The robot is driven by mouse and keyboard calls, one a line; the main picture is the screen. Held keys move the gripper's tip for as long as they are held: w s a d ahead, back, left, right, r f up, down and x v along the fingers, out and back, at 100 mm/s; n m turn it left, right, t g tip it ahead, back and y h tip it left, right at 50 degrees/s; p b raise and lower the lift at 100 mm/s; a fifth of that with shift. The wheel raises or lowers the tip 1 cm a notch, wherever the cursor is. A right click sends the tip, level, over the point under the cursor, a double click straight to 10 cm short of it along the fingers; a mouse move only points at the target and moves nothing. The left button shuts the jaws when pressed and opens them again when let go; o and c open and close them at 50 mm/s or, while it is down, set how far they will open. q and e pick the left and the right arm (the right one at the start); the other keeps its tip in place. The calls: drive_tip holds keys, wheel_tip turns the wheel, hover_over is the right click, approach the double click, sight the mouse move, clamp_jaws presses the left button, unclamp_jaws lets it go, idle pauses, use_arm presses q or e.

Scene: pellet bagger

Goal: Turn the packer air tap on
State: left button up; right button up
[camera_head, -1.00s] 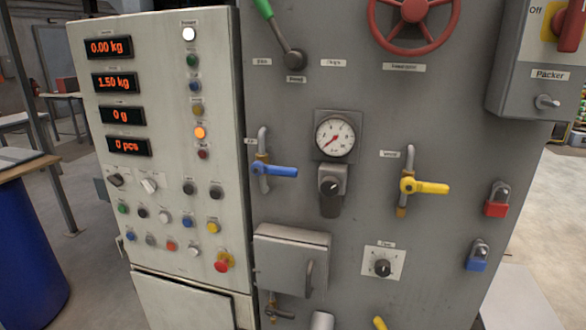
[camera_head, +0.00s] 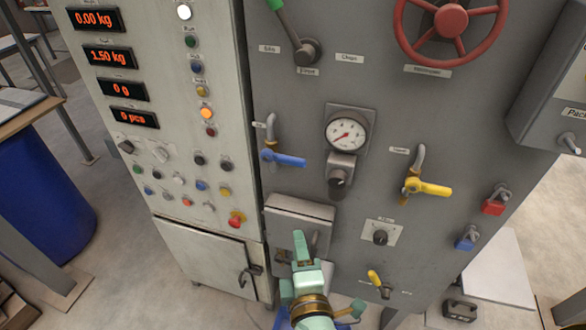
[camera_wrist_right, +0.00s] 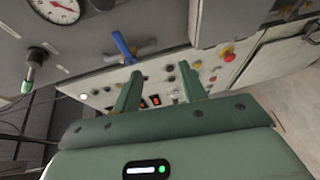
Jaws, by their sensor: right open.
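A tap with a blue lever (camera_head: 284,159) is on a vertical pipe on the grey panel, under a small label too blurred to read. Its lever sticks out sideways to the right, across the pipe. The blue lever also shows in the right wrist view (camera_wrist_right: 123,46), beyond my fingers. My right gripper (camera_head: 302,250) is open and empty, in front of the grey box below the tap and apart from the lever. Its two fingers show spread in the wrist view (camera_wrist_right: 161,90). My left gripper is not in view.
A yellow-levered tap (camera_head: 428,188) is to the right, with a gauge (camera_head: 346,133) between the taps. The grey box (camera_head: 300,208) juts out below the blue lever. The button cabinet (camera_head: 160,130) stands left.

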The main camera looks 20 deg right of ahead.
wheel_tip(320, 180, up, 7)
drive_tip(key=t, duration=0.1)
drive_tip(key=h+p, duration=0.1)
drive_tip(key=p, duration=0.1)
approach(293, 164)
drive_tip(key=x, duration=0.8)
drive_tip(key=shift+w, duration=0.25)
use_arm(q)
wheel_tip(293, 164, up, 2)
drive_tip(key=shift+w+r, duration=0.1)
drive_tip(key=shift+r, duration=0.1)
use_arm(e)
clamp_jaws()
